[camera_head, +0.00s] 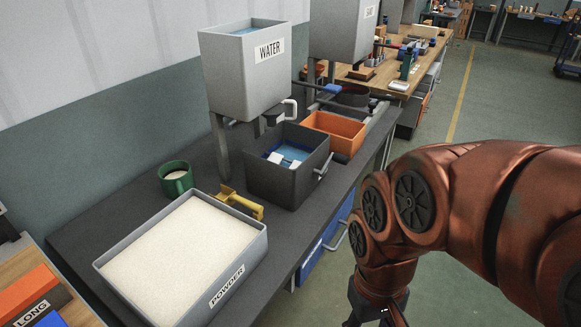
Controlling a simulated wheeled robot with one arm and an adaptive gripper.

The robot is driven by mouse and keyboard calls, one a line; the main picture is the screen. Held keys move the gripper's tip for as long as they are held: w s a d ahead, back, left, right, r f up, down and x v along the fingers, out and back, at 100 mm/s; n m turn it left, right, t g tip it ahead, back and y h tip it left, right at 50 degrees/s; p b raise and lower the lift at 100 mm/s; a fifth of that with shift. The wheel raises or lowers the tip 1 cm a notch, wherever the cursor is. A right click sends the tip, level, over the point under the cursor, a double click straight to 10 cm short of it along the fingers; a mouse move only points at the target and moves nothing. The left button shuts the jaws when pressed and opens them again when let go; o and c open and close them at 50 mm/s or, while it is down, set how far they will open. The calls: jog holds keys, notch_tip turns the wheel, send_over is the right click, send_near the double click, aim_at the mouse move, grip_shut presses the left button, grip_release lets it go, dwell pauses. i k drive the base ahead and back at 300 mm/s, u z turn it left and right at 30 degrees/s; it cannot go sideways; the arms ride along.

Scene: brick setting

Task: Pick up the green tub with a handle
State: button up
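The green tub (176,182) stands upright on the dark workbench (125,205), behind the powder tray and close to the wall. It is round and holds something pale. Its handle is hard to make out at this size. My gripper (376,314) is at the bottom of the view, right of the bench and well apart from the tub. Its lower end is cut off by the picture edge, so its fingers cannot be judged.
A grey tray of white powder (228,284) lies in front of the tub. A yellow tool (240,203), a dark bin (286,185), an orange bin (336,122) and a raised WATER tank (228,78) stand to its right. Bench left of the tub is clear.

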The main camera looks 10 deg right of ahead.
aim_at(176, 177)
jog(key=u, duration=0.45)
jog(key=i, duration=0.4)
jog(key=u, duration=1.7)
